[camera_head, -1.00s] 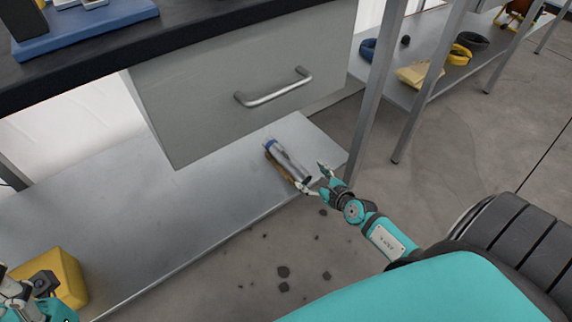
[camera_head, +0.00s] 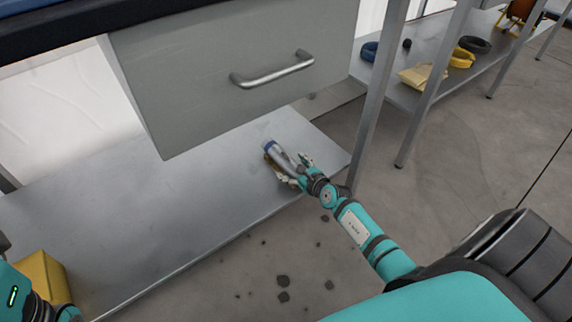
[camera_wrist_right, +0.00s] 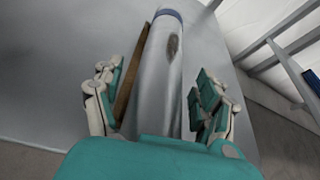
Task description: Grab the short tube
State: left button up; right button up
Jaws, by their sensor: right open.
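The short tube (camera_head: 279,155) is a grey metal cylinder with a blue band at its far end. It lies on the lower metal shelf below the drawer, near the shelf's right end. My right gripper (camera_head: 292,171) is at the tube's near end. In the right wrist view the tube (camera_wrist_right: 163,62) runs between the two open fingers of the gripper (camera_wrist_right: 157,105), with a gap on each side. A flat brown piece (camera_wrist_right: 130,75) lies along the tube's left side, also between the fingers. My left gripper is out of view; only part of my left arm shows at the lower left.
The lower shelf (camera_head: 190,205) is mostly bare. A yellow block (camera_head: 44,278) sits at its left end. The grey drawer (camera_head: 190,85) with a bar handle overhangs the shelf. A table leg (camera_head: 374,95) stands just right of the tube. Another shelf behind holds rings and a yellow packet.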

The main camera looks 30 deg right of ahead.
grip_shut()
jog(key=shift+r, duration=0.1)
dwell(0.3)
jog(key=shift+r, duration=0.1)
